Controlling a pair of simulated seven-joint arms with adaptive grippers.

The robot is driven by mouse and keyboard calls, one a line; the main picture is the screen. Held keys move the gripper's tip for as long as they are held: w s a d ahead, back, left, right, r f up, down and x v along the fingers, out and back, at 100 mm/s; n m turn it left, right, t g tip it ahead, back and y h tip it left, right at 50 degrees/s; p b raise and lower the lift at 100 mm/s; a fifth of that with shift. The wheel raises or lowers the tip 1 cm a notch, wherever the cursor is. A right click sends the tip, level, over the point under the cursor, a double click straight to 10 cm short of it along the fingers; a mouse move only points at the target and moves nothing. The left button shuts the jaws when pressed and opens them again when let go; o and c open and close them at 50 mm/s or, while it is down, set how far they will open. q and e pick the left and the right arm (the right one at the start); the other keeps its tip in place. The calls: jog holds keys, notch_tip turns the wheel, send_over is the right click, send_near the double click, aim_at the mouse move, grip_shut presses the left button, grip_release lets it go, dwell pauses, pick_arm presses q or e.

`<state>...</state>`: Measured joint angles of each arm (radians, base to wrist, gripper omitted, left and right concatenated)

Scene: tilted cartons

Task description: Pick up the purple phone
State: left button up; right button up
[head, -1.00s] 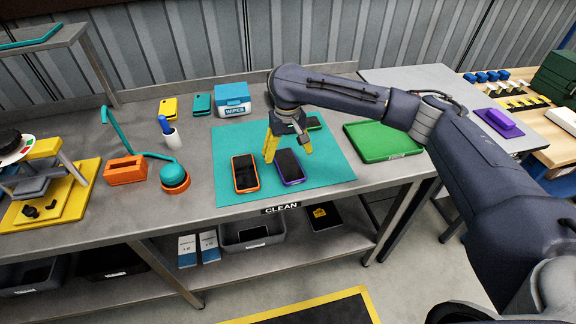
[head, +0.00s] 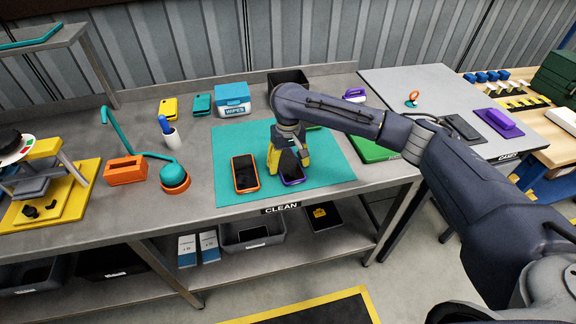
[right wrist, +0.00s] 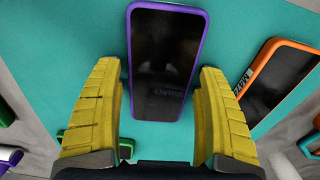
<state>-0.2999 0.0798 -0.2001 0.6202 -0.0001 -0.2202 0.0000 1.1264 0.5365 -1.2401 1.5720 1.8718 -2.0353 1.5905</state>
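The purple phone (head: 292,182), dark-screened with a purple rim, lies on the teal mat (head: 335,176). In the head view my right gripper (head: 288,170) covers most of it and only its front end shows. In the right wrist view the phone (right wrist: 166,60) lies between the two yellow fingers of my right gripper (right wrist: 160,75). The fingers are open, one on each side, with a gap to both edges of the phone. I cannot tell how high the fingertips are above the mat. My left gripper is not in view.
An orange phone (head: 245,173) lies on the mat left of the purple one, close to the gripper. A green phone (head: 313,128) lies behind, partly hidden by my arm. A green tray (head: 370,150) stands to the right. The mat's right front is clear.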

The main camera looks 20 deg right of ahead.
jog(key=c, duration=0.9)
jog(key=shift+o, duration=0.2)
